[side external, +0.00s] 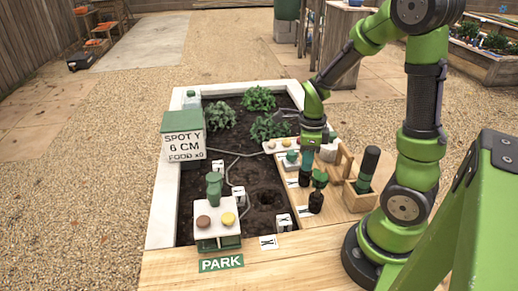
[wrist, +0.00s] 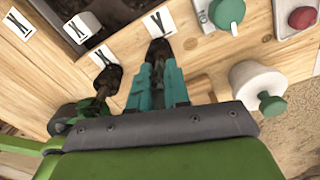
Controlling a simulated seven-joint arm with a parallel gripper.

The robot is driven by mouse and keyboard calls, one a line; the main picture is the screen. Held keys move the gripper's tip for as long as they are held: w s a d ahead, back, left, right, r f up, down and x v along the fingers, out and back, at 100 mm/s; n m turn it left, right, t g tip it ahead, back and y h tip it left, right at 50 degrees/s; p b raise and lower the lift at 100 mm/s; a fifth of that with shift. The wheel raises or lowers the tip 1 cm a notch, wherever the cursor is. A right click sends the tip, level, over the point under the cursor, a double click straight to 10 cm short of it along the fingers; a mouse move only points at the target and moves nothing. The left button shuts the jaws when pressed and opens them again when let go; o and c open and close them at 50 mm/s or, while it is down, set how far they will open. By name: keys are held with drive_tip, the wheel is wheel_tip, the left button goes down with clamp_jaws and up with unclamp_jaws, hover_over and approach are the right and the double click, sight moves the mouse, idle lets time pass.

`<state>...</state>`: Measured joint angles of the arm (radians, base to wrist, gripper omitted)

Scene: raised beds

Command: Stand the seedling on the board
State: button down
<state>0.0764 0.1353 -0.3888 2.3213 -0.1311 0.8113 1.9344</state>
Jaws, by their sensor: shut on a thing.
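My gripper (side external: 305,170) has teal fingers shut on a dark brown plug, which seems to be the seedling (wrist: 159,48), low over the wooden board (wrist: 135,65). The plug sits at the fingertips (wrist: 160,66), beside a white marked card (wrist: 152,24). The fingers hide most of the seedling, and I cannot tell whether the plug touches the board. A second dark plug with a green top (side external: 316,200) stands on the board nearer the front; it also shows left of the fingers in the wrist view (wrist: 107,80).
A white pot with a green knob (wrist: 258,85) stands right of the fingers. A wooden box with a dark-handled tool (side external: 365,170) stands beside the board. The soil bed (side external: 255,185) holds leafy plants, a hose and white cards. A two-knobbed trolley (side external: 215,222) stands near the PARK sign (side external: 221,263).

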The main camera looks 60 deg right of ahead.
drive_tip(key=shift+f, duration=0.25)
drive_tip(key=shift+f, duration=0.1)
drive_tip(key=c, duration=1.1)
unclamp_jaws()
wheel_tip(320, 180, up, 12)
drive_tip(key=s+a+r+n+t+y, duration=0.1)
drive_tip(key=a+r+n+t, duration=0.2)
drive_tip(key=a+n, duration=0.5)
drive_tip(key=s+a+r+n+t+y, duration=0.1)
drive_tip(key=a+r+n+t, duration=0.2)
drive_tip(key=n, duration=1.5)
drive_tip(key=shift+a+n+t, duration=0.3)
drive_tip(key=shift+a+t, duration=0.3)
drive_tip(key=shift+a, duration=1.75)
